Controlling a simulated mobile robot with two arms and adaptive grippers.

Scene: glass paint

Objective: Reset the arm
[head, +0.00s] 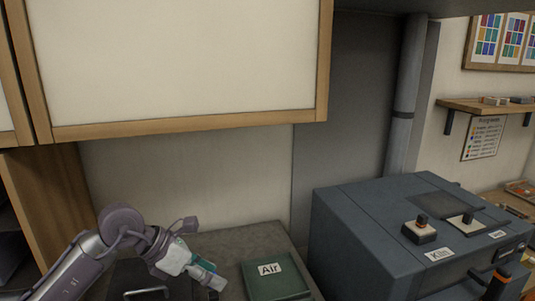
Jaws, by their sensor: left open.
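My left arm comes in from the lower left of the head view. Its gripper (203,270) is open, low over the grey counter and left of a green box labelled "Air" (275,278). I see no object between its fingers. It is apart from the green box. My right gripper is not in view.
A wall cabinet (180,60) with a wooden frame hangs above the arm. A blue-grey kiln (365,235) with switches on top stands at the right. A dark item with a handle (150,292) lies beneath the arm. The counter (240,240) behind the green box is clear.

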